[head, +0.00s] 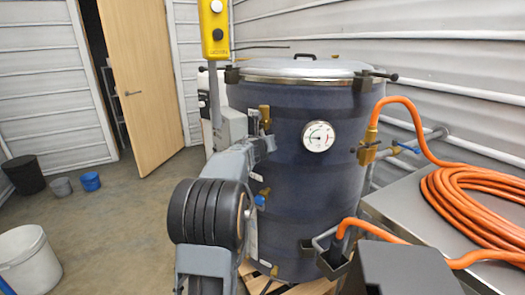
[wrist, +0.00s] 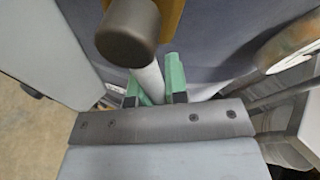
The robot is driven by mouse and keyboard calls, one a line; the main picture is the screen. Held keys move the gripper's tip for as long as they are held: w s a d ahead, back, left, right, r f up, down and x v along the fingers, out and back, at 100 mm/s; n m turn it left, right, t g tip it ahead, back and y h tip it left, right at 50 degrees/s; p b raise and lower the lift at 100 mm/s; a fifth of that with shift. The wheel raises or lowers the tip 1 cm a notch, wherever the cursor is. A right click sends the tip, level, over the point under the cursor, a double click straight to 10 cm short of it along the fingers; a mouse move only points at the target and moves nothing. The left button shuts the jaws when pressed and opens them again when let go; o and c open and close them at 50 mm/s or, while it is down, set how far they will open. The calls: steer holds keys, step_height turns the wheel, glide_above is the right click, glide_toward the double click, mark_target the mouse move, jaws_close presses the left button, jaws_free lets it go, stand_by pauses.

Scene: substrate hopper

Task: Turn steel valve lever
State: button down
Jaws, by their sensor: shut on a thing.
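A large dark blue tank (head: 290,185) with a round gauge stands upright in the head view. A brass fitting (head: 265,114) sits on its left side, close to the end of my arm. In the wrist view a pale steel bar (wrist: 150,80), which looks like the valve lever, runs between the green fingertips of my gripper (wrist: 154,90). My gripper is shut on it. A thick dark round end (wrist: 128,32) and a bit of yellow-brown metal show above the bar. In the head view my gripper (head: 267,142) is beside the tank wall; the lever cannot be made out there.
A brass valve (head: 368,152) with an orange hose (head: 400,108) is on the tank's right. More hose lies coiled on a steel table (head: 400,205). A yellow control box (head: 214,28) stands left of the tank. Buckets (head: 90,181) and open floor are at left.

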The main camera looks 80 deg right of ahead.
steer(key=shift+w+d+f+m+t+h+b, duration=0.1)
steer(key=shift+w+d+m+t+h+b, duration=0.15)
steer(key=shift+w+m+b, duration=0.6)
steer(key=shift+w+d+m+t+h+b, duration=0.15)
steer(key=shift+w+m+t+b, duration=0.2)
steer(key=shift+m+b, duration=0.5)
steer(key=c, duration=1.1)
jaws_free()
steer(key=shift+a+b, duration=0.1)
steer(key=shift+b, duration=0.2)
steer(key=v, duration=1.3)
steer(key=shift+w+a+b, duration=0.1)
steer(key=shift+a+b, duration=0.2)
steer(key=shift+a, duration=0.05)
